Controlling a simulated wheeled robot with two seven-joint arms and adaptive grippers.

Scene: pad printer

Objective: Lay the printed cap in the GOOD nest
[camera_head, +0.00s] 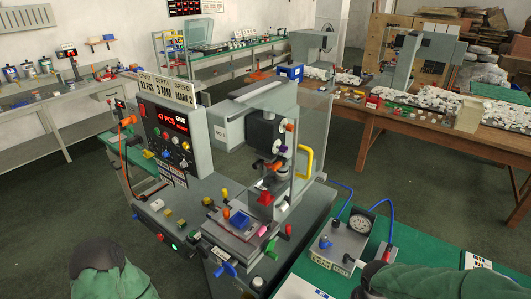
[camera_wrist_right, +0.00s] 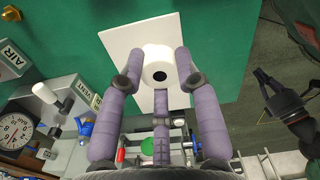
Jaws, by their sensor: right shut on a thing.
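In the right wrist view, the purple padded fingers of my right gripper (camera_wrist_right: 160,85) are shut on a white round cap (camera_wrist_right: 158,56). In the head view only my forearms show at the bottom edge, and neither gripper's fingers are visible. I cannot make out a GOOD nest; the labels on the green table are cut off or unreadable.
The pad printer (camera_head: 165,125) with its clear guard stands at the centre. An air unit with a gauge (camera_head: 360,222) and blue hoses sits right of it; the gauge also shows in the right wrist view (camera_wrist_right: 18,130). A wooden bench (camera_head: 425,118) stands behind. Floor on the left is clear.

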